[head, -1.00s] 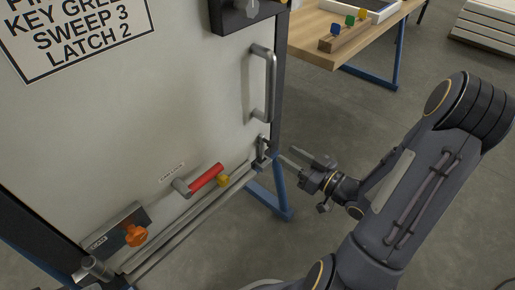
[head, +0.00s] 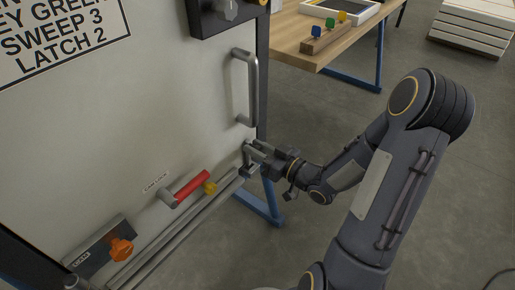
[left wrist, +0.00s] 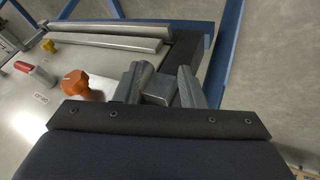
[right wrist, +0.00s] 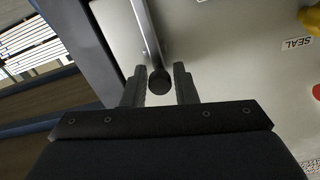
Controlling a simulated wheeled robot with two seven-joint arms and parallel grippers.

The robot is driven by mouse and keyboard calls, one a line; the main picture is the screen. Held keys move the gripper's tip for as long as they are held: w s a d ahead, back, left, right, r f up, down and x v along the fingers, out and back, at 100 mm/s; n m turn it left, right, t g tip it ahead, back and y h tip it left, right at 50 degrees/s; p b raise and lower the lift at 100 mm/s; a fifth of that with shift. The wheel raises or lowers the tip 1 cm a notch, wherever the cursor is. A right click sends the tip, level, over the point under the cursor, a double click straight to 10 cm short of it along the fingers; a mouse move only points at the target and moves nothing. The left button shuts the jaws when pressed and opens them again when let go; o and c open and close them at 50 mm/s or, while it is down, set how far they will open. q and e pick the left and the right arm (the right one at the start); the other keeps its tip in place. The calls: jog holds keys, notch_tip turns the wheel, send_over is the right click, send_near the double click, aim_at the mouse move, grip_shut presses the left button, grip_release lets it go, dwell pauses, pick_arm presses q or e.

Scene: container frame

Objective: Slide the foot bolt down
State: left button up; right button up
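The foot bolt (head: 247,158) appears to be the small grey fitting at the door's lower right corner in the head view, below the pull handle. In the right wrist view a metal rod (right wrist: 146,32) ends in a dark round knob (right wrist: 159,81). My right gripper (head: 262,153) has come up to this fitting from the right. Its two fingers (right wrist: 159,86) stand apart on either side of the knob. My left gripper (left wrist: 158,82) is open in the left wrist view, with a grey block (left wrist: 156,88) between its fingers; whether they touch it I cannot tell.
The door carries a pull handle (head: 253,88), a red lever (head: 192,185), a yellow knob (head: 210,188), an orange knob (head: 121,250) and a sign (head: 60,35). Long grey rails (head: 180,228) run below. A wooden table (head: 340,47) stands behind; open floor lies to the right.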

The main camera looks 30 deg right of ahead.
grip_shut()
notch_tip(320, 180, down, 3)
jog(key=b, duration=0.2)
jog(key=shift+s+b, duration=0.1)
jog(key=shift+b, duration=0.2)
jog(key=shift+f, duration=0.1)
jog(key=shift+o, duration=1.3)
grip_release()
jog(key=shift+f, duration=0.1)
jog(key=shift+o, duration=0.9)
